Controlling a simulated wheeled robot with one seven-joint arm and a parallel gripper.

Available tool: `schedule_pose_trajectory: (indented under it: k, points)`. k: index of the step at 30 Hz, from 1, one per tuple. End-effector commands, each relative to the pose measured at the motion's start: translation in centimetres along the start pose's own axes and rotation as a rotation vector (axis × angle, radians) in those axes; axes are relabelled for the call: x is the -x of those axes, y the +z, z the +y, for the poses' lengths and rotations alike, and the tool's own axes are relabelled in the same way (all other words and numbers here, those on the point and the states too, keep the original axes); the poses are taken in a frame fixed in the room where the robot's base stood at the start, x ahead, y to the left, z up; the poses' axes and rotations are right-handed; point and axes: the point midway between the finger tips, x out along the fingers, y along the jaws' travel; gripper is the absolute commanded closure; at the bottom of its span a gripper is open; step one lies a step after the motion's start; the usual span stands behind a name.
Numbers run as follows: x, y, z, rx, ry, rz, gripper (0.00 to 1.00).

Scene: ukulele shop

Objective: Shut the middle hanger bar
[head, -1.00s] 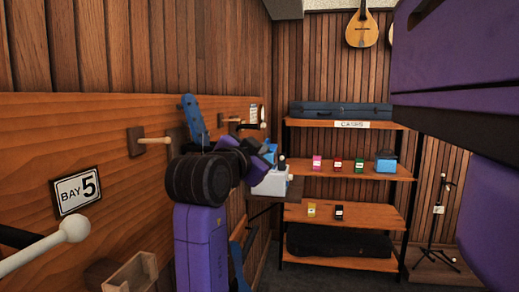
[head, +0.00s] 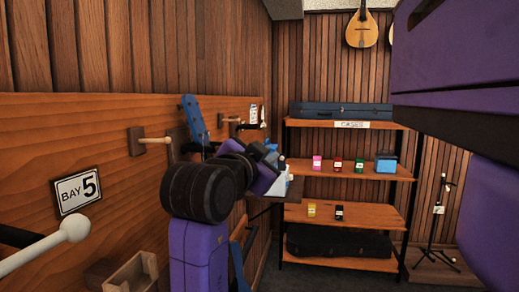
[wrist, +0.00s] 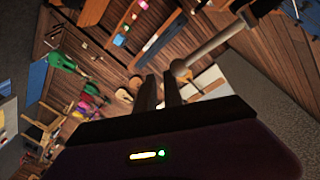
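Hanger bars stick out from the wooden wall board at left. I cannot tell for sure which is the middle one. My gripper is hidden behind my arm in the head view. In the wrist view my gripper (wrist: 160,85) has its dark fingers close together with nothing seen between them. A pale rod (wrist: 212,42) with a wooden round end passes just beyond the fingertips.
A blue ukulele (head: 194,119) hangs on the board beside my arm. A BAY 5 sign (head: 76,190) and a small wooden box (head: 130,275) are at left. A shelf unit (head: 345,171) with cases and small boxes stands at the back. A stand (head: 434,225) is at right.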

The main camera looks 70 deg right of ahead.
Motion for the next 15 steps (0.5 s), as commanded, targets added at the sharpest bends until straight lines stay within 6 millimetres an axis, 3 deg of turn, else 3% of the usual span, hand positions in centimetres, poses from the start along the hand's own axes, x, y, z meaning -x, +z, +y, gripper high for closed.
schedule_pose_trajectory:
  k: [1, 10, 15]
  points:
    - [0.8, -0.4, -0.9, -0.007, -0.032, 0.006, 0.55]
    - [2.2, -1.0, 0.1, -0.006, -0.03, 0.006, 0.45]
    - [3.1, -1.2, 0.7, -0.003, -0.029, 0.005, 0.45]
